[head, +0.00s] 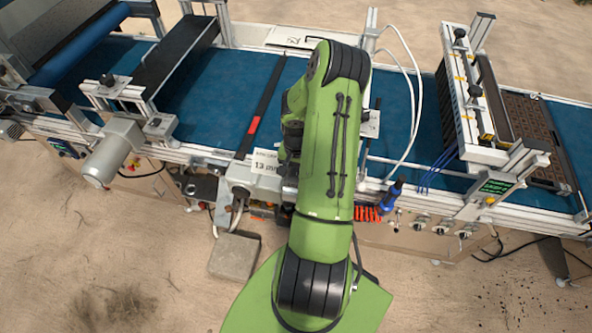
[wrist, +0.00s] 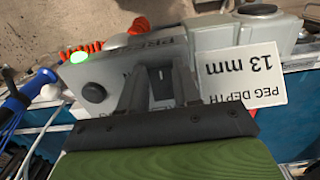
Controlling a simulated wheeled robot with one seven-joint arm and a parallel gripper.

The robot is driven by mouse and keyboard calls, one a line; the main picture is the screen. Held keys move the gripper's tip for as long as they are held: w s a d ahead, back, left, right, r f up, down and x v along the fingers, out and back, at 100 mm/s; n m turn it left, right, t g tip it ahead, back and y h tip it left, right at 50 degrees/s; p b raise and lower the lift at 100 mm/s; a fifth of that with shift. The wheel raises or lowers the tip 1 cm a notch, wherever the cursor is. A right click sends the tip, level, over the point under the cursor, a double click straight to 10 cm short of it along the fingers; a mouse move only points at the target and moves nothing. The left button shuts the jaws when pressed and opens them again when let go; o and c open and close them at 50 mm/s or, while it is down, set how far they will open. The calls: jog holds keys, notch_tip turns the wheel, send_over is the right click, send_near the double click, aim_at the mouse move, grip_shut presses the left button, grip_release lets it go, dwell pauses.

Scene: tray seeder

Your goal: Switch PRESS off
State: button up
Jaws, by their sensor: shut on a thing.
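The PRESS control box (wrist: 120,72) is a grey box with upside-down PRESS lettering in the wrist view. A green lamp (wrist: 79,57) glows at its left end, and a black round knob (wrist: 93,92) is below the lamp. My gripper (wrist: 160,82) is over the middle of the box face, its two dark fingers closed on a dark switch handle (wrist: 161,86). The fingers partly hide the switch, so I cannot read its position marks. In the head view my green arm covers the gripper and the box.
A white card reading PEG DEPTH 13 mm (wrist: 240,75) stands close beside the gripper; it also shows in the head view (head: 266,162). A blue-handled tool (head: 391,196) and orange coiled hose (head: 367,213) are right of my arm. The blue conveyor (head: 220,90) runs behind.

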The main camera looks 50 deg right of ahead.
jog(key=y, duration=0.1)
jog(key=d+g+y, duration=0.1)
jog(key=y, duration=0.1)
jog(key=shift+w, duration=0.25)
jog(key=shift+d+r+g+y+b, duration=0.15)
jog(key=shift+g+y+b, duration=0.25)
jog(key=shift+y+b, duration=0.15)
jog(key=shift+r, duration=0.1)
jog(key=o, duration=1.1)
jog(key=shift+c, duration=0.2)
jog(key=v, duration=1.6)
jog(key=shift+b, duration=0.4)
